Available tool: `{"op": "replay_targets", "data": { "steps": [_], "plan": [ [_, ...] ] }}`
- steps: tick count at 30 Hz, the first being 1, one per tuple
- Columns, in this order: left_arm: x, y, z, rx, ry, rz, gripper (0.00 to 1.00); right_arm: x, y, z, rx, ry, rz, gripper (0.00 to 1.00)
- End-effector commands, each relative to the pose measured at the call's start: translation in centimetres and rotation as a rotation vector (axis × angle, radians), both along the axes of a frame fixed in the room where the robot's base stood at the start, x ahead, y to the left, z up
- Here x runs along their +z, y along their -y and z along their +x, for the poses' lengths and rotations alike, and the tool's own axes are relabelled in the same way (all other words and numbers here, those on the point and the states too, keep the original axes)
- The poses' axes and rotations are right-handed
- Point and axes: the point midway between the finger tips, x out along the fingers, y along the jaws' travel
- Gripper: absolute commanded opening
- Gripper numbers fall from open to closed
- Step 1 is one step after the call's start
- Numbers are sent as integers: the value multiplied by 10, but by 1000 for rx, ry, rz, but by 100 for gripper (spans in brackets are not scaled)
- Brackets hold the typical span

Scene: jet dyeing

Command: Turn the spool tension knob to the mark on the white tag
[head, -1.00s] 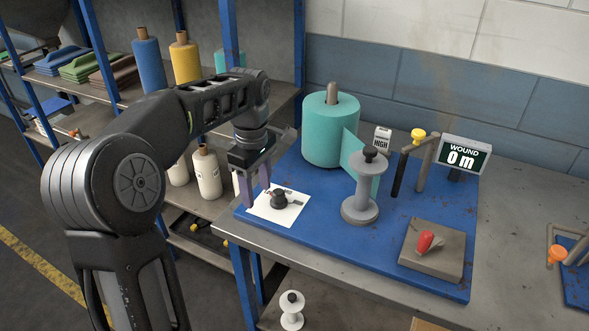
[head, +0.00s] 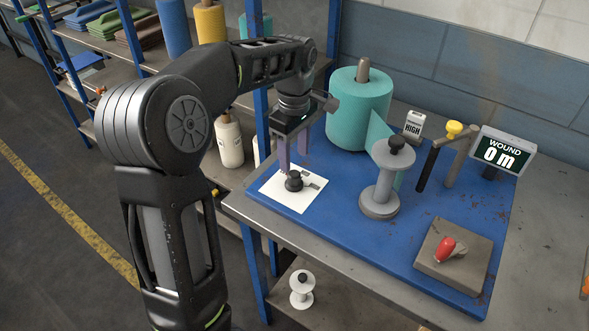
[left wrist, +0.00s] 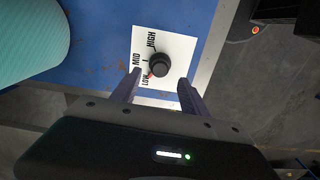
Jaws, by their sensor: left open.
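The black tension knob (head: 293,181) stands on a white scale card (head: 309,196) at the left end of the blue board. In the left wrist view, the knob (left wrist: 159,65) is surrounded by the words LOW, MID and HIGH, with a small red mark at its lower left, by LOW. The white tag (head: 414,123) behind the spool reads HIGH. My left gripper (head: 294,161) is open and empty, pointing down close to the knob. In the wrist view its fingertips (left wrist: 159,78) lie either side of the knob's near edge. My right gripper is not in view.
A grey spool (head: 383,178) stands right of the card, with a teal fabric roll (head: 359,112) behind. A red-handled switch (head: 445,247), a yellow-topped lever (head: 453,129) and a display reading WOUND 0 m (head: 501,151) are further right. Shelving stands at left.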

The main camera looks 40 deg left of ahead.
Motion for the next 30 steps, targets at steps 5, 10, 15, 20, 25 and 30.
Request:
{"op": "replay_targets", "data": {
  "steps": [5,10,15,20,25,30],
  "plan": [
    [-28,0,-1,1,-4,-1,52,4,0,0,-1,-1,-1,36],
    [-50,0,-1,0,-2,0,52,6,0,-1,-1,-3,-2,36],
    [-59,0,0,0,-1,0,52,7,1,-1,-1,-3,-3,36],
    [-59,0,0,0,0,0,52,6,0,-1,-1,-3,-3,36],
    [-59,0,0,0,0,0,43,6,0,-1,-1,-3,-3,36],
    [-58,0,0,0,0,0,29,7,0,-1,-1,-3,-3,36]
  ]
}}
